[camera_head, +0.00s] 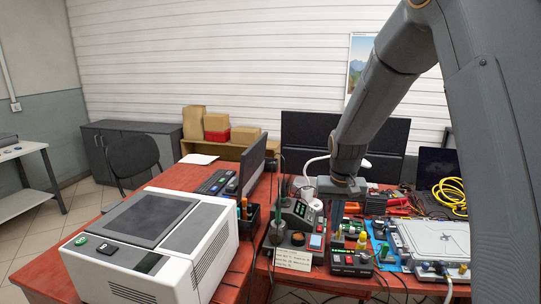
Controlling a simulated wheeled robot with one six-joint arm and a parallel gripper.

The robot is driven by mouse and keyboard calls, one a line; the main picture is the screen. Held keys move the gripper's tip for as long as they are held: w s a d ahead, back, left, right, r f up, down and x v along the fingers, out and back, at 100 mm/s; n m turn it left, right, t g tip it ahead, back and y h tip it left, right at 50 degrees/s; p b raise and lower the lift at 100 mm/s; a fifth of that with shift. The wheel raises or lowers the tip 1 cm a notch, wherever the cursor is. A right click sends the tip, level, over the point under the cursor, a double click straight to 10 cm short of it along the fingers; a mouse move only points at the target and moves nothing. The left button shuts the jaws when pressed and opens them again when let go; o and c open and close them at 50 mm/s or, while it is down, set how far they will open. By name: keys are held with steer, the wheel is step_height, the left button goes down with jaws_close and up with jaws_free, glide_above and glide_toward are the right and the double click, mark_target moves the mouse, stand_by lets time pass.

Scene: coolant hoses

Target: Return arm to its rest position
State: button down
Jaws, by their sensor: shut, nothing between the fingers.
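My arm comes down from the top right of the view, with its forearm slanting to a wrist over the back of the right-hand bench. My gripper (340,207) points down at the end of the wrist, small in the view, among the bench devices. It is shut with nothing seen in it. I cannot tell how far its tips are above the things below. No coolant hose can be made out for certain.
A white boxy machine (150,245) stands on the red left bench. Right of it are a pen holder (248,215), a small control box (351,262), a grey case (437,240) and a coiled yellow cable (451,195). Dark monitors (305,130) stand behind.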

steer(key=s+n, duration=0.1)
steer(key=s, duration=2.3)
steer(key=shift+s, duration=0.2)
steer(key=shift+w+r, duration=0.15)
